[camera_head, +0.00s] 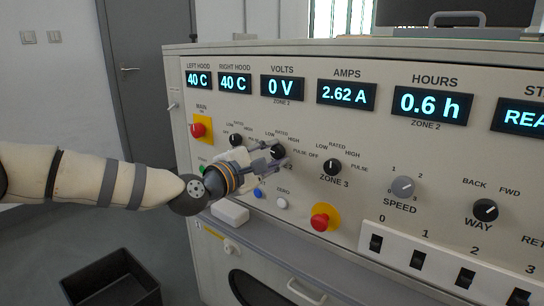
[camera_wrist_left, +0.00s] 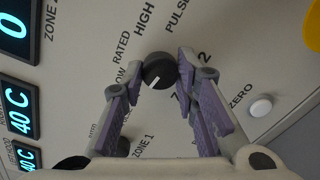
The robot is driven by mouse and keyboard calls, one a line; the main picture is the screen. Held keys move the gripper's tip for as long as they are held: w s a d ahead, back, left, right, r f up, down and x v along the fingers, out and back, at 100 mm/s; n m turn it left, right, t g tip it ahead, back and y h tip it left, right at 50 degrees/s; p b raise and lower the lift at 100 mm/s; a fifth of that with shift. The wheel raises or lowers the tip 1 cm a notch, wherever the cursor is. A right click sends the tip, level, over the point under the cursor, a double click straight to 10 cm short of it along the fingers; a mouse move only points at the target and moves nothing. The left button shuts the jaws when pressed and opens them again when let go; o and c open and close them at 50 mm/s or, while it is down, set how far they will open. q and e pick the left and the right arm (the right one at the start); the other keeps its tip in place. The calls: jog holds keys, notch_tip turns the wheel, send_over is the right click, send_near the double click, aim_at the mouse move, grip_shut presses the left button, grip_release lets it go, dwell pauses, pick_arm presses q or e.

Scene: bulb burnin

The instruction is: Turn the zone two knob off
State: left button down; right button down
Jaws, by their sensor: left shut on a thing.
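The zone two knob (camera_head: 277,152) is a round black knob on the white panel, under the volts display. It also shows in the left wrist view (camera_wrist_left: 158,70), where its white line points down and to the left. LOW, RATED, HIGH and PULSE labels show around it there; I cannot make out its OFF label. My left gripper (camera_head: 278,158) reaches in from the left and is shut on this knob, one finger on each side, as the left wrist view shows (camera_wrist_left: 160,74). The fingers partly hide the ZONE 2 label. My right gripper is not in view.
The zone one knob (camera_head: 236,140) and zone three knob (camera_head: 331,167) flank it. Red buttons sit on yellow plates (camera_head: 198,127) and (camera_head: 326,217). A white zero button (camera_head: 282,203) lies below. The volts display (camera_head: 283,88) reads 0 V. A black bin (camera_head: 110,278) stands on the floor.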

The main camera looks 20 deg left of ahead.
pick_arm(q)
jog(key=c, duration=1.2)
grip_release()
jog(key=shift+c, duration=0.2)
jog(key=v, duration=1.2)
jog(key=shift+r, duration=0.1)
